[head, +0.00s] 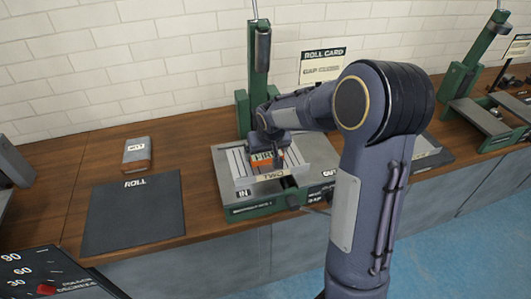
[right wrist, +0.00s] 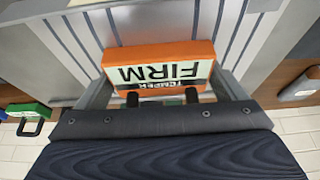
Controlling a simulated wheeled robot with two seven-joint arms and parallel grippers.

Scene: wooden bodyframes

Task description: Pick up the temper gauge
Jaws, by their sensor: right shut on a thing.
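The temper gauge (right wrist: 165,52) is an orange block with a white label reading TEMPER FIRM, upside down in the right wrist view. In the head view it shows as a small orange piece (head: 262,162) over the flat bed of the green and grey machine (head: 262,207). My right gripper (head: 270,148) reaches down over the bed and is shut on the gauge, with its fingers at the gauge's sides. Whether the gauge touches the bed is hard to tell. My left gripper is not in view.
A dark mat marked ROLL (head: 135,215) lies to the left, with a grey and brown block (head: 137,152) behind it. A ROLL CARD sign (head: 322,66) stands behind the machine. Another green machine (head: 475,80) stands at right. Bare wooden bench (head: 205,190) shows between mat and machine.

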